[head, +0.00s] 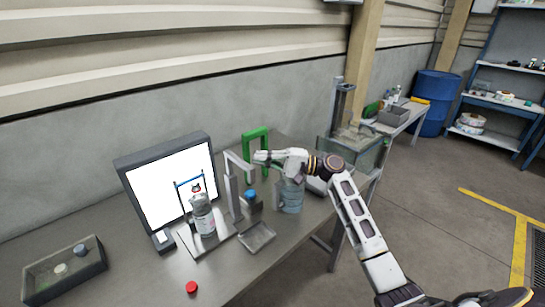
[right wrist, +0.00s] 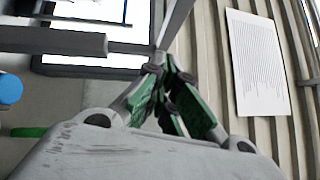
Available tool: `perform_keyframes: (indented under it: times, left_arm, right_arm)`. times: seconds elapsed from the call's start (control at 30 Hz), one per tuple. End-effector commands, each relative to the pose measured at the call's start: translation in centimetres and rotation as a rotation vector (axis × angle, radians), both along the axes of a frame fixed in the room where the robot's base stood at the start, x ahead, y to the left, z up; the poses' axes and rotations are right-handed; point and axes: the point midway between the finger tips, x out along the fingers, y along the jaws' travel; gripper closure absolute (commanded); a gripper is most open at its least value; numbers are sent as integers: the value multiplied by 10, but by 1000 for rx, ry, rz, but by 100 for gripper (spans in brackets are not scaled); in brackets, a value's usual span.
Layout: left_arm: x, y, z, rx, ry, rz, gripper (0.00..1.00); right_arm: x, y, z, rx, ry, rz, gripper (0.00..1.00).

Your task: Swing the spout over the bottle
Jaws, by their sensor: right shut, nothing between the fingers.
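A pale bottle with a label (head: 204,220) stands upright on a flat plate in front of the screen. To its right, a grey post (head: 233,198) carries the spout (head: 240,165), an arm that reaches right from the post's top, not over the bottle. My right gripper (head: 260,157) is shut and empty, close to the spout's outer end. In the right wrist view, the green-padded fingers (right wrist: 160,68) are together beside the end of a grey bar (right wrist: 60,40), likely the spout; I cannot tell if they touch. My left gripper is out of view.
A lit screen (head: 150,190) stands behind the bottle. A green frame (head: 256,134), a blue-topped item (head: 251,195) and a clear bluish jar (head: 290,197) are near my right gripper. A red button (head: 191,287) and grey tray (head: 65,272) are at the front left.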

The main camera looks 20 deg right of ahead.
Motion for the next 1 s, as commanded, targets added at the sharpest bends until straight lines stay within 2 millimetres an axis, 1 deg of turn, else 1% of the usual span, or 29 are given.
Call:
perform_keyframes:
  times: [0.1,0.3,0.8,1.0]
  left_arm:
    - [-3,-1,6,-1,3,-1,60]
    - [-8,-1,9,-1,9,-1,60]
    - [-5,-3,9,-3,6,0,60]
    - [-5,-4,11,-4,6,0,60]
  right_arm:
    - [-5,12,4,1,0,-1,100]
    - [-9,24,6,1,0,0,100]
    - [-10,26,6,1,0,-2,100]
    - [-9,33,6,1,0,-11,100]
